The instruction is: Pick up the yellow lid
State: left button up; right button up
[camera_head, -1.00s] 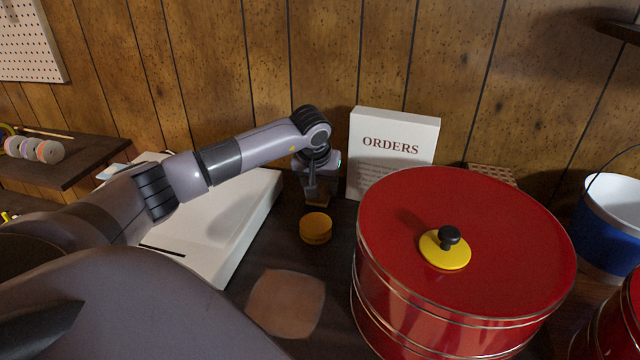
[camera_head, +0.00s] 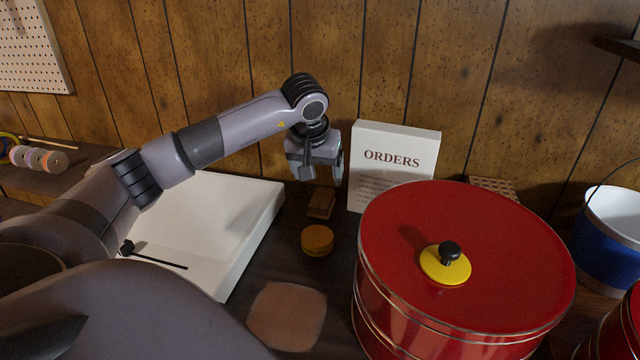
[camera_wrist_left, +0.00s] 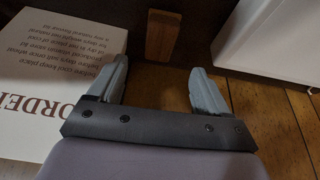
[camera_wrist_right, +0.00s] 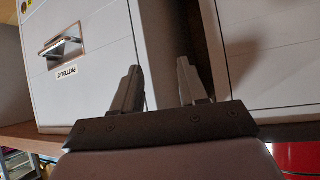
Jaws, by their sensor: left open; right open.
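A round yellow lid (camera_head: 441,266) with a black knob lies on the top of a large red tin (camera_head: 400,225) at the right in the head view. My left gripper (camera_head: 315,174) is open and empty, pointing down to the left of the tin and well apart from the lid. It hangs above a small brown wooden block (camera_head: 321,203), which also shows beyond the fingertips in the left wrist view (camera_wrist_left: 162,36). My right gripper (camera_wrist_right: 158,76) is open and empty in the right wrist view, facing pale drawer fronts. The lid is out of sight in both wrist views.
A white ORDERS card (camera_head: 394,165) stands behind the tin. A round orange-yellow tin (camera_head: 317,240) sits on the dark table left of the red tin. A large white slab (camera_head: 205,225) lies further left. A blue and white bucket (camera_head: 608,235) stands at the right.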

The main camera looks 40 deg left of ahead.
aim_at(445, 263)
jog(key=k, duration=1)
